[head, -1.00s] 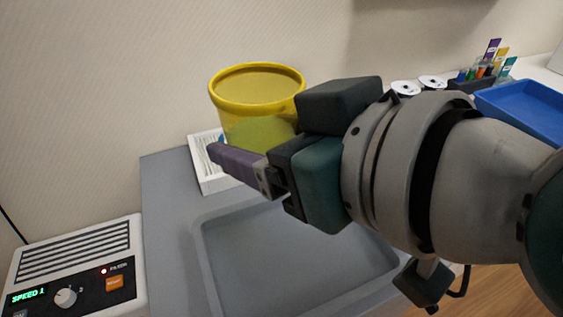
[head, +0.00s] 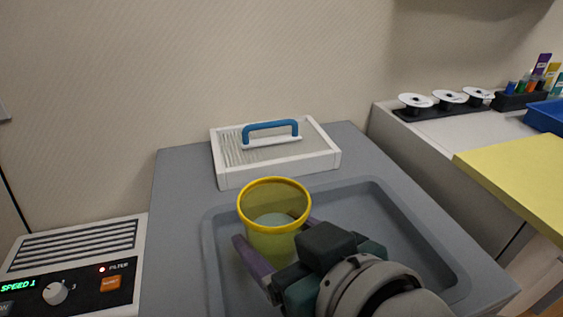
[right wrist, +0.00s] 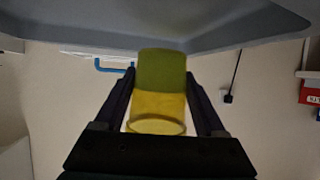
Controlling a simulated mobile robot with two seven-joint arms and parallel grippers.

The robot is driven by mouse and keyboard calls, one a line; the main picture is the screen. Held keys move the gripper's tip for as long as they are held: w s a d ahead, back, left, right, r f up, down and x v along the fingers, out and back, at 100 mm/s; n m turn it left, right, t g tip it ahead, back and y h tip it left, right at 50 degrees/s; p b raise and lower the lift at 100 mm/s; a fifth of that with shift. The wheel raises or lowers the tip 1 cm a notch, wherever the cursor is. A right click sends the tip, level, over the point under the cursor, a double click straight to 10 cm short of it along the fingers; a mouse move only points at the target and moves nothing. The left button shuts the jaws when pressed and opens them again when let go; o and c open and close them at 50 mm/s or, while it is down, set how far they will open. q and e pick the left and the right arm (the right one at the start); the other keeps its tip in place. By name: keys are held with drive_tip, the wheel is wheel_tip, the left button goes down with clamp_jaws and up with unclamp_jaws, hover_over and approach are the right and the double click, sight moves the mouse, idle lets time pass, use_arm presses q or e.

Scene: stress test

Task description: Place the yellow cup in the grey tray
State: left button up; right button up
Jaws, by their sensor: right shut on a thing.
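The yellow cup (head: 272,228) is translucent with a brighter rim and stands upright, open end up, in the head view. My right gripper (head: 274,243) is shut on it, one finger on each side. The right wrist view shows the cup (right wrist: 160,95) upside down between both fingers of my right gripper (right wrist: 160,88). The grey tray (head: 425,232) is a shallow recess with a raised rim on the grey bench, and the cup appears over its left part. I cannot tell whether the cup's base touches the tray floor. My left gripper is out of view.
A white framed filter panel (head: 235,177) with a blue handle (head: 270,126) lies behind the tray. A control box (head: 80,265) with a dial stands at the left. A yellow board (head: 520,165), white spools (head: 447,97) and a blue bin (head: 548,116) are at the right.

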sight(277, 259)
wheel_tip(277, 259, down, 4)
drive_tip(key=shift+f+b, duration=0.1)
drive_tip(key=shift+b, duration=0.8)
drive_tip(key=shift+f, duration=0.15)
drive_tip(key=o, duration=1.2)
drive_tip(key=shift+o, duration=0.2)
